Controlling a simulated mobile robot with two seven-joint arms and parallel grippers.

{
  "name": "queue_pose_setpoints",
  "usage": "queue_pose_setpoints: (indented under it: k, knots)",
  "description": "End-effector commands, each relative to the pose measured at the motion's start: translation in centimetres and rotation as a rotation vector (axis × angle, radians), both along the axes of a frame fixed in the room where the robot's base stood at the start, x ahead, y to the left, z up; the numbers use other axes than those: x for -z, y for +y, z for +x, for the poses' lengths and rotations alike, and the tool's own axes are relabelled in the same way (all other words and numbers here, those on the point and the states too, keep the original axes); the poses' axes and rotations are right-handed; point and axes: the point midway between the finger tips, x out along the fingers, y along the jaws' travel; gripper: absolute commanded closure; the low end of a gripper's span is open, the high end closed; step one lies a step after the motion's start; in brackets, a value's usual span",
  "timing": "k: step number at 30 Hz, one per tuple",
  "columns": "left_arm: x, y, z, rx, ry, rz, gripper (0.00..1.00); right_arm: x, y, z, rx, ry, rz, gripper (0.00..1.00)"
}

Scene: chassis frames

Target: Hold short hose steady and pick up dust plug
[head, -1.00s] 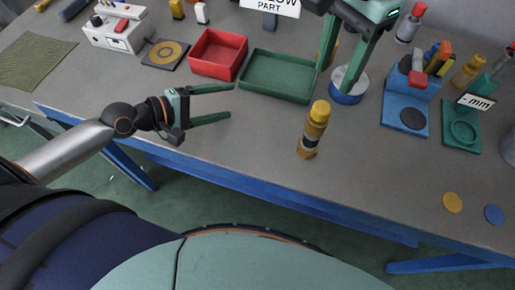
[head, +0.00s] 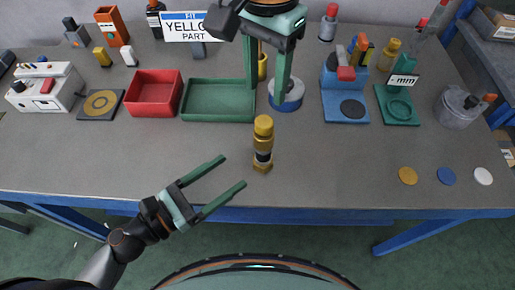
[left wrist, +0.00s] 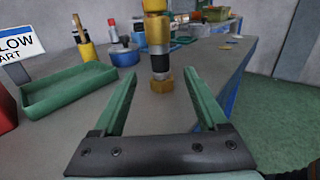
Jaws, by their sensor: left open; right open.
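The short hose (head: 263,143) stands upright near the table's front edge, with a dark, banded middle and a brass hex end at its foot. A yellow cap, seemingly the dust plug (head: 263,123), is on top. My left gripper (head: 233,171) is open and empty, low at the front edge, its fingers pointing at the hose. In the left wrist view the hose (left wrist: 160,48) stands beyond and between the fingertips, apart from them; its top is cut off. My right gripper (head: 266,98) is open, pointing down behind the hose, beside a blue-and-white round container (head: 289,105).
A green tray (head: 218,117) and red bin (head: 154,95) lie left of the right gripper. A yellow item (head: 262,68) is partly hidden behind its fingers. Blue (head: 346,117) and green (head: 398,119) fixtures stand right. The table front around the hose is clear.

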Motion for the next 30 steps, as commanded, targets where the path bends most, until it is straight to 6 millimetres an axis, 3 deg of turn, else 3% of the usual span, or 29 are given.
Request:
queue_pose_setpoints:
  k: [18,30]
  knots:
    - [-0.2,-6.6,5.7,0.001,-0.007,0.002,0.24,0.0,0.0,0.0,0.000,0.000,0.000,0.50]
    - [0.0,-8.2,7.0,0.000,-0.002,0.003,0.24,0.0,0.0,0.0,0.000,0.000,0.000,0.50]
